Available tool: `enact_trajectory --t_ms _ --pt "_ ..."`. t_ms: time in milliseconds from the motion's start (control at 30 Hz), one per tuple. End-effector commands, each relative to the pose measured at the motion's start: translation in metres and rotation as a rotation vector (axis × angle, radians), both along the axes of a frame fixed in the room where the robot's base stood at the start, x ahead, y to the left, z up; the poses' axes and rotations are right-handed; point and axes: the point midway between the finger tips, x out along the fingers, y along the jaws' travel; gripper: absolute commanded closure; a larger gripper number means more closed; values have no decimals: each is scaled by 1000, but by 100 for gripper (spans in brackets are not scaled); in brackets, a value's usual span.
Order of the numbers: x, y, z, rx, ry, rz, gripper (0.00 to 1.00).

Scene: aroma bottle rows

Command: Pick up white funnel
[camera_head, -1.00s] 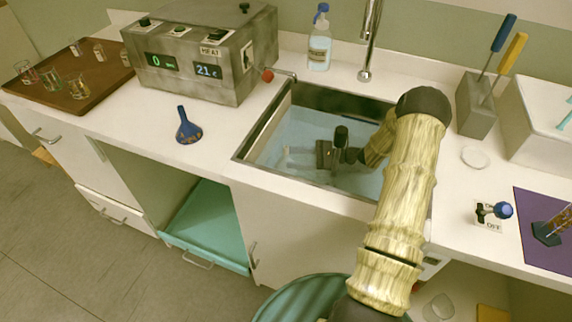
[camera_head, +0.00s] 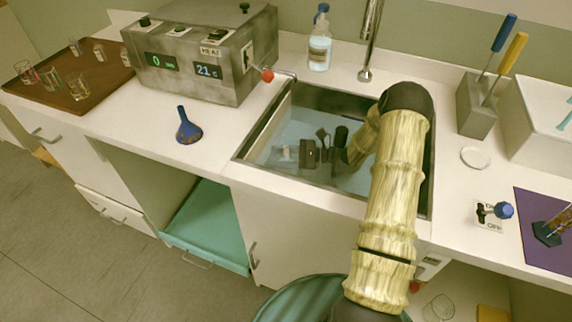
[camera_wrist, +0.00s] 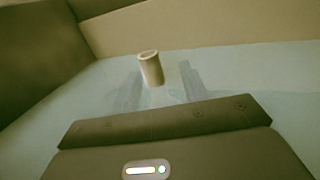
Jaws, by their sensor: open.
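A small pale upright tube (camera_wrist: 151,68) with an open top shows in the wrist view, probably the spout of the white funnel; its lower part is not clear. In the head view a small whitish shape (camera_head: 285,152) shows in the sink, ahead of my gripper. My gripper (camera_wrist: 158,88) is open, and its two pale, faint fingers reach forward on either side of the tube's lower end. In the head view my gripper (camera_head: 286,157) is low inside the sink, pointing left. I cannot tell whether the fingers touch the tube.
The sink (camera_head: 243,155) has a metal rim and walls close around my gripper. A blue funnel (camera_head: 188,130) stands on the counter left of it. A grey heater box (camera_head: 200,70) stands behind left. A tap (camera_head: 366,45) rises behind the sink.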

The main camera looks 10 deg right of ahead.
Motion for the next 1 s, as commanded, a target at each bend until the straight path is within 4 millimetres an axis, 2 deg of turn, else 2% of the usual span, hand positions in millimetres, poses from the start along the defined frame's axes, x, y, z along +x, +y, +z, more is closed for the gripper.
enact_trajectory --t_ms 67,200,300,767,867,1000 --pt "0 0 0 0 0 0 56" --pt "0 0 0 0 0 0 83" --pt "0 0 0 0 0 0 100" --pt "0 0 2 -1 0 0 100" --pt "0 -1 9 -1 -1 0 100" --pt "0 -1 31 -2 -3 -1 100"
